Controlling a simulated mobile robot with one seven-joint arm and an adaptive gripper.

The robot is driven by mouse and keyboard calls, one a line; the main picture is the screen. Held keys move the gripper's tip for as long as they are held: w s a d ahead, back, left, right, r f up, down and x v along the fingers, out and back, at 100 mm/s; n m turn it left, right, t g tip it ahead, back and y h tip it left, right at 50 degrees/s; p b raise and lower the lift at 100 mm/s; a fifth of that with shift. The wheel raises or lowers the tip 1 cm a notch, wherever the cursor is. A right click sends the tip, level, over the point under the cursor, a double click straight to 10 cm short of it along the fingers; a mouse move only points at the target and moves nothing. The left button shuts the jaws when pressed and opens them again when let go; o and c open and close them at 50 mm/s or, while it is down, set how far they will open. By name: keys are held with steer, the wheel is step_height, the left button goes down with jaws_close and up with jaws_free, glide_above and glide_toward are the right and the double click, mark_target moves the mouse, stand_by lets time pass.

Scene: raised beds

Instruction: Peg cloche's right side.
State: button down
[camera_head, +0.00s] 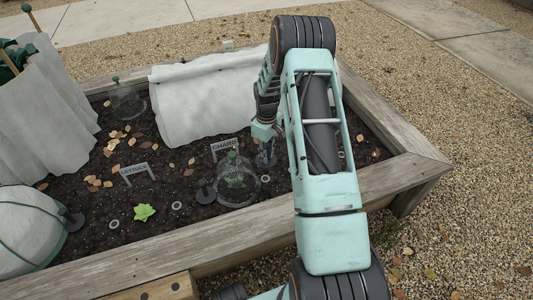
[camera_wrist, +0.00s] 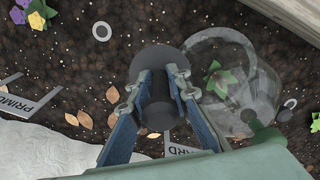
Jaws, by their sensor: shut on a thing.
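The clear bell cloche (camera_head: 236,182) stands on the soil over a green plant, beside the CHARD sign (camera_head: 224,145). It also shows at the right in the wrist view (camera_wrist: 238,72). My gripper (camera_head: 265,143) is just behind and right of the cloche in the head view. In the wrist view my gripper (camera_wrist: 160,82) is shut on a dark peg (camera_wrist: 157,115) with a wide round disc. The disc is close to the cloche's edge; I cannot tell whether they touch. Another dark peg (camera_head: 205,192) stands left of the cloche. A pale ring (camera_head: 265,178) lies right of it.
The bed's wooden edge (camera_head: 210,246) runs along the front. White fleece (camera_head: 205,98) covers the back. Another cloche (camera_head: 126,101), a LETTUCE sign (camera_head: 134,170) and a lettuce (camera_head: 144,212) are to the left. A pale ring (camera_wrist: 102,31) lies on open soil in the wrist view.

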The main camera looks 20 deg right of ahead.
steer(key=shift+f+b, duration=2.75)
steer(key=shift+f, duration=1.7)
steer(key=shift+f, duration=0.9)
steer(key=c, duration=1.7)
jaws_free()
steer(key=shift+r, duration=0.1)
step_height(320, 180, up, 12)
steer(key=shift+f, duration=0.1)
